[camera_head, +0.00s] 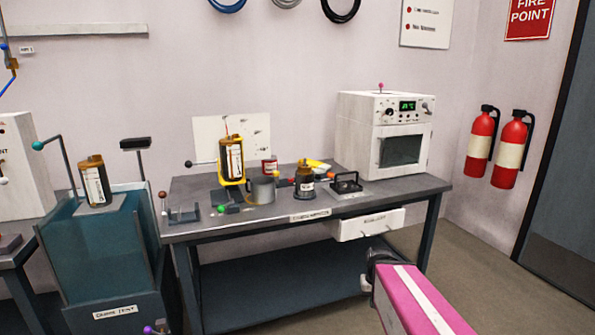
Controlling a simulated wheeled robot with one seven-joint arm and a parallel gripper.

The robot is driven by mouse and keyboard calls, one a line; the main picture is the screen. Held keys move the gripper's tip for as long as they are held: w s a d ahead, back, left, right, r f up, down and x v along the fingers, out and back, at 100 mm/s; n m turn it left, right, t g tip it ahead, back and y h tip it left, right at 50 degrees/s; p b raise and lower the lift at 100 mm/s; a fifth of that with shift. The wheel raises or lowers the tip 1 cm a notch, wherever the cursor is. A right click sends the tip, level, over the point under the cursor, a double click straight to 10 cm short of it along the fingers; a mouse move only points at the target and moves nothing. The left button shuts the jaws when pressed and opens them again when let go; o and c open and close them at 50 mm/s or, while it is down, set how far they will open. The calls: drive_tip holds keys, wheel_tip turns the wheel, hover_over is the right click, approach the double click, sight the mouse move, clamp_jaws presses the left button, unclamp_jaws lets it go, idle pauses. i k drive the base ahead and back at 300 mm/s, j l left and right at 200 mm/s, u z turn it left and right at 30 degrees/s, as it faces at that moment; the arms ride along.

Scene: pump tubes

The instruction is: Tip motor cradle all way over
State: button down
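A dark cylinder with an orange top and pale label (231,160) stands upright in a yellow cradle (232,184) at the left-middle of the workbench. This looks like the motor cradle, though no label confirms it. A rod with a black knob (188,164) sticks out to its left. A pale backing plate (205,133) stands behind it. My gripper (368,282) is dark, at the end of my pink arm, low in front of the bench at right. It is well apart from the cradle. Its fingers are too hidden to tell whether they are open.
A grey mug (262,190), an amber bottle (305,182) and a black-framed fixture (345,184) crowd the bench right of the cradle. A white oven (385,130) stands behind. A drawer (368,224) juts from the front. A teal tank (100,250) stands left.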

sight(188, 165)
drive_tip(key=k+j, duration=0.15)
drive_tip(key=j, duration=0.2)
drive_tip(key=k+j+z, duration=0.1)
drive_tip(key=j, duration=0.25)
drive_tip(key=k+j, duration=0.2)
drive_tip(key=j, duration=0.15)
drive_tip(key=k+j+z, duration=0.1)
drive_tip(key=j, duration=0.2)
